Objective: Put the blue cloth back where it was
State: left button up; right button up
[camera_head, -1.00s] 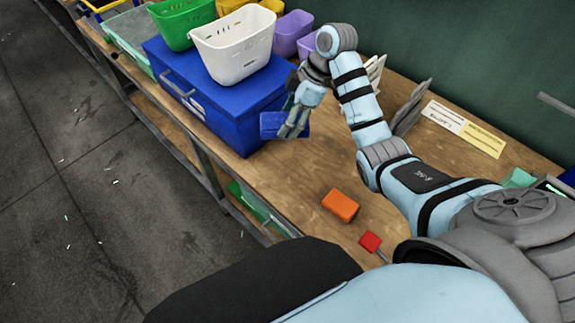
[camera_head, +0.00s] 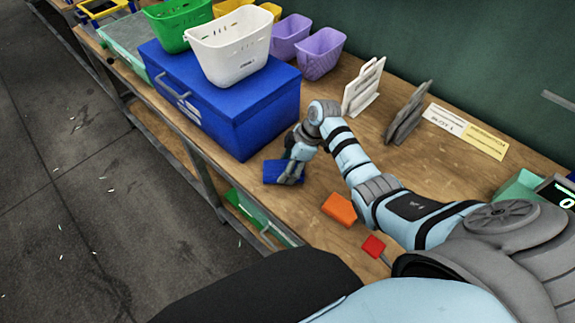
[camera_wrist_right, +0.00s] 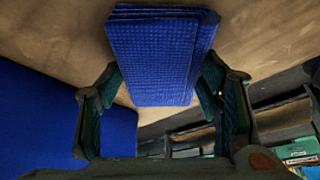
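The blue cloth (camera_head: 272,171) is a folded, textured pad low at the table's front edge, just right of the blue box. I cannot tell whether it touches the tabletop. My right gripper (camera_head: 290,179) is at its right side, pointing down. In the right wrist view the folded cloth (camera_wrist_right: 155,55) sits between the two fingers of the gripper (camera_wrist_right: 160,85), with the fingertips against its sides. The right gripper is shut on the cloth. My left gripper is not in view.
The blue box (camera_head: 235,120) with a white basket (camera_head: 228,50) on it stands left of the gripper. An orange block (camera_head: 340,208) and a red piece (camera_head: 373,246) lie nearer me. Grey and white stands (camera_head: 363,88) are behind.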

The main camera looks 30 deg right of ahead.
jog(key=o, duration=0.3)
jog(key=shift+r, duration=0.15)
jog(key=p+v, duration=0.2)
jog(key=v, duration=1)
jog(key=shift+a, duration=0.1)
